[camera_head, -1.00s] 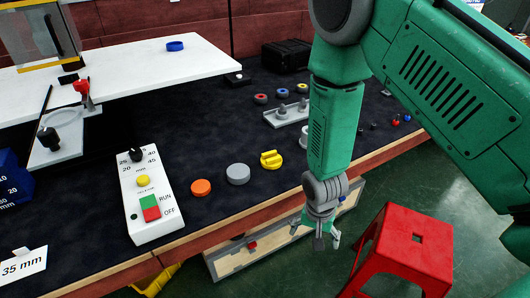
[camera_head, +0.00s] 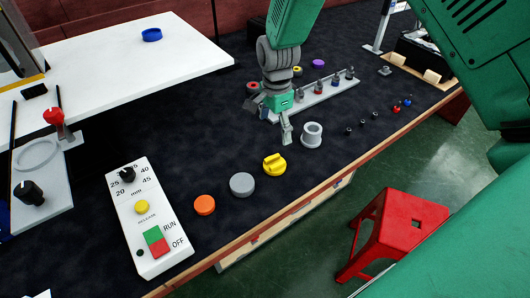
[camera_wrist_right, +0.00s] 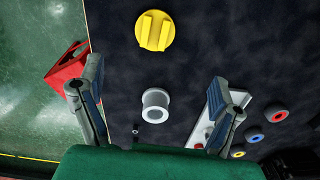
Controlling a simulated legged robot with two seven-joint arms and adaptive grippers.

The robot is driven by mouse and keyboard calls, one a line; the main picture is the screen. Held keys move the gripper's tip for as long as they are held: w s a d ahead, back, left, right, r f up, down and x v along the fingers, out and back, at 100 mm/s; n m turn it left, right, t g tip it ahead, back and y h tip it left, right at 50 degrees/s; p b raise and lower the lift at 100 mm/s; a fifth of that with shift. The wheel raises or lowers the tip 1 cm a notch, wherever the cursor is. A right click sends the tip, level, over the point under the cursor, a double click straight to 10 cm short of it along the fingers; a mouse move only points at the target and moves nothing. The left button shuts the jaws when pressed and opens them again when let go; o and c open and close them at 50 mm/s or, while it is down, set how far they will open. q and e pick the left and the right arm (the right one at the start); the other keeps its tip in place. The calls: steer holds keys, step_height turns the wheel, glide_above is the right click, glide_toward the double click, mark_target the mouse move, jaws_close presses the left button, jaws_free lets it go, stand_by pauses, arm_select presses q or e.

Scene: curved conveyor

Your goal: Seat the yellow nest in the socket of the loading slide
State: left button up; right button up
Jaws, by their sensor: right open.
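The yellow nest (camera_head: 274,164) is a round yellow disc with a raised grip on top, lying on the dark mat. It also shows at the top of the right wrist view (camera_wrist_right: 155,32). The loading slide (camera_head: 24,205) appears to be the grey plate at the left, with a ring-shaped socket (camera_head: 37,154) that looks empty. My right gripper (camera_head: 272,118) is open and empty above the mat, behind the nest in the head view. In the wrist view its fingers (camera_wrist_right: 156,75) are spread wide, with the nest beyond them. My left gripper is not in view.
A grey flanged bushing (camera_head: 312,135) stands near my right gripper. Grey (camera_head: 242,184) and orange (camera_head: 204,205) discs lie beside the nest. A control box (camera_head: 150,220) stands between these discs and the slide. A rack with pegs (camera_head: 325,92) is behind.

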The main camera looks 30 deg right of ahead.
glide_above(275, 162)
step_height(275, 162, down, 8)
steer(key=shift+w+a+f, duration=0.1)
steer(key=shift+a+f, duration=0.05)
steer(key=shift+f, duration=0.05)
steer(key=f, duration=0.5)
steer(key=shift+s+f, duration=0.1)
steer(key=shift+s, duration=0.2)
steer(key=shift+a, duration=0.1)
steer(key=c, duration=1.3)
